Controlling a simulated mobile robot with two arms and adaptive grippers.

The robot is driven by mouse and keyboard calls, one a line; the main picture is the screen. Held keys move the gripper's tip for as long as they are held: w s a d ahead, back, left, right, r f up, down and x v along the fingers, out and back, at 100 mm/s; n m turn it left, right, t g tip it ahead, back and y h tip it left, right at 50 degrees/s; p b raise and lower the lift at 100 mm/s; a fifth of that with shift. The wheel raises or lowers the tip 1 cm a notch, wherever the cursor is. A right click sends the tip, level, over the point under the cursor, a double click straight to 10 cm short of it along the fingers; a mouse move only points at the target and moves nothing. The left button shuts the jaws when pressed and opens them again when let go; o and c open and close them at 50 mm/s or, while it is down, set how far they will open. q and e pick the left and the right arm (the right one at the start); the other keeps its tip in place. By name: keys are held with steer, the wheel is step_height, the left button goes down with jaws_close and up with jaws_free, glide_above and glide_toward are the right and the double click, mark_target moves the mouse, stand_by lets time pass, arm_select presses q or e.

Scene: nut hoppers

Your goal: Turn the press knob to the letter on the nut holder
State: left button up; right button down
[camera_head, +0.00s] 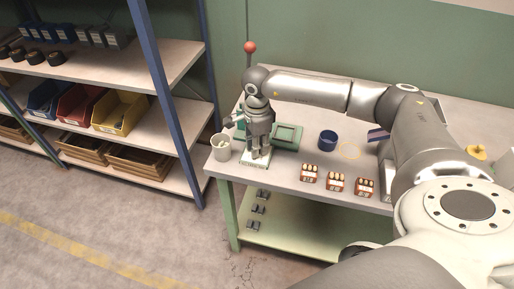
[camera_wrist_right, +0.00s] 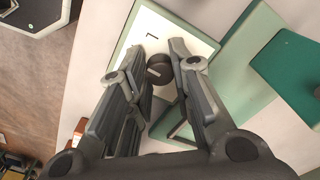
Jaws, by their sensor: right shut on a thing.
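The dark round press knob (camera_wrist_right: 158,70) sits on a white plate (camera_wrist_right: 150,28) with a letter "L" printed on it. The plate also shows in the head view (camera_head: 254,167) at the front of the green press (camera_head: 287,134). My right gripper (camera_wrist_right: 161,55) points down with its two fingers closed around the knob. In the head view my right gripper (camera_head: 257,156) hides the knob. Several nuts stand in red-and-white holders (camera_head: 309,174) along the table's front; any letters on them are too small to read. My left gripper is not in view.
A white cup (camera_head: 221,148) stands left of the plate near the table corner. A shelf rack with coloured bins (camera_head: 118,112) stands at the left.

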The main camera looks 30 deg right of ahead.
steer(key=shift+n, duration=0.4)
steer(key=c, duration=1.3)
jaws_free()
steer(key=shift+o, duration=0.2)
step_height(320, 180, up, 12)
